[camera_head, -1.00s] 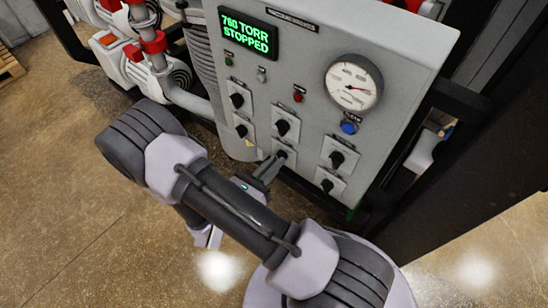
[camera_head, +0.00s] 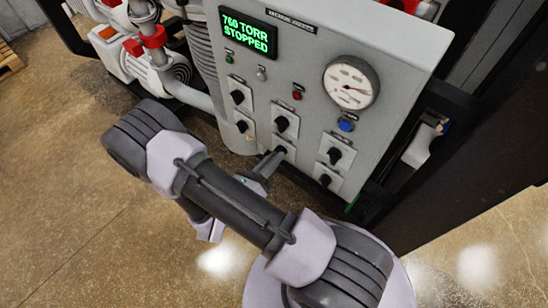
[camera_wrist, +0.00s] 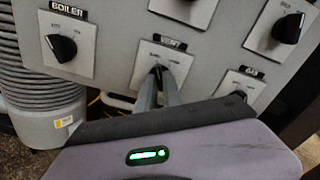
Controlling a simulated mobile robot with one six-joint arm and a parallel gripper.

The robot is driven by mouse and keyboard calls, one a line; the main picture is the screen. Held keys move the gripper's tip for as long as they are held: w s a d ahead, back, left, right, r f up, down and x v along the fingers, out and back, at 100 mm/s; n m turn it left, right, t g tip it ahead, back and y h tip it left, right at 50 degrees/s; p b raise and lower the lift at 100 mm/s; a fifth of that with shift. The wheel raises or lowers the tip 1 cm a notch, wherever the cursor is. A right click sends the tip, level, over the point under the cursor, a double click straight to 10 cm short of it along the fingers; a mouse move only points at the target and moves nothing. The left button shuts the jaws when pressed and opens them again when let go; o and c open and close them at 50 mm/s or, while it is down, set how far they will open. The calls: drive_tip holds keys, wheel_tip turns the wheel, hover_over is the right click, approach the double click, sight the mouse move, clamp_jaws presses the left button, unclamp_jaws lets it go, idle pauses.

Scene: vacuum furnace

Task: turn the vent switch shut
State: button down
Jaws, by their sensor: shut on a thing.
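The vent switch (camera_wrist: 157,70) is a black knob on a pale square plate in the lower middle of the grey panel, under a dark label that seems to read VENT. In the head view its plate (camera_head: 284,146) is partly covered by my gripper (camera_head: 277,155). In the wrist view my gripper (camera_wrist: 159,78) reaches up to the plate with both narrow fingers closed around the knob. The fingers hide most of the knob, so its exact pointing is hard to tell.
The BOILER switch (camera_wrist: 62,47) is at the upper left in the wrist view. Several other black knobs sit close around the vent switch. The display (camera_head: 248,33) reads 760 TORR STOPPED. A round gauge (camera_head: 351,82) and a blue button (camera_head: 346,125) are at the right.

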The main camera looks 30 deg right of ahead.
drive_tip(key=c, duration=1.5)
unclamp_jaws()
drive_tip(key=v, duration=1.7)
drive_tip(key=shift+a+p, duration=0.2)
drive_tip(key=shift+p, duration=0.1)
